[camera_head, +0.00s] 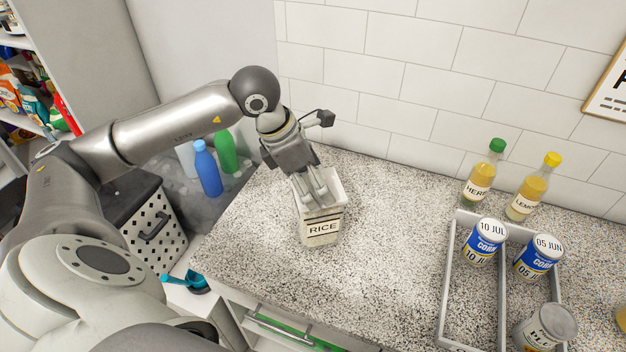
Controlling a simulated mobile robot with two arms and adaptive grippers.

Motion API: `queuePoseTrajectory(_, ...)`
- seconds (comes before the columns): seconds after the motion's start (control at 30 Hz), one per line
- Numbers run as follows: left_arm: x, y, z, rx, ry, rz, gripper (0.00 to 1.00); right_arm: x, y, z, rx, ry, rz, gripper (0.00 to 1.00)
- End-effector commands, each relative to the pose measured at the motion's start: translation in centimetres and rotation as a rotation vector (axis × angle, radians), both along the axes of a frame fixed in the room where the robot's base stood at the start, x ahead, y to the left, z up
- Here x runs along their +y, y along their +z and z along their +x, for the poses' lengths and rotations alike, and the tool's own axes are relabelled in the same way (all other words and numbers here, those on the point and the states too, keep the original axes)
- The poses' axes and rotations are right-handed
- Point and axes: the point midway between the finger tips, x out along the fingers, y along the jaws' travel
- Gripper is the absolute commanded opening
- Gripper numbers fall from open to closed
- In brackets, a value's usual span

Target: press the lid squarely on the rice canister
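The rice canister (321,231) is a cream box with a dark-lettered RICE label, standing on the speckled counter near its front left. My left gripper (320,196) comes down from above with its fingers at the canister's top. The fingers are close together and cover part of the top, so I cannot tell whether they grip anything. A pale edge (337,184) shows behind the fingers at the top; I cannot tell whether it is the lid or the canister's rim. No separate lid is clear to see. My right gripper is not in view.
A grey rack (447,285) at right holds several labelled cans. Two yellow bottles (478,183) stand behind it. The counter (395,225) between canister and rack is clear. A tiled wall closes the back. A blue bottle (207,171) and green bottle (226,152) stand left.

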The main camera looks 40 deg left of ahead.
Motion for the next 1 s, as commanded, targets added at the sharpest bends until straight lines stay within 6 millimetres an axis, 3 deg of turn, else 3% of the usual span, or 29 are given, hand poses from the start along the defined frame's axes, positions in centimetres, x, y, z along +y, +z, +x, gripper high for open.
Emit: queuePoseTrajectory(1.0, -0.01, -0.30, -0.02, 0.000, 0.000, 0.000, 0.59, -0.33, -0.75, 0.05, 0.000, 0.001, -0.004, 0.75)
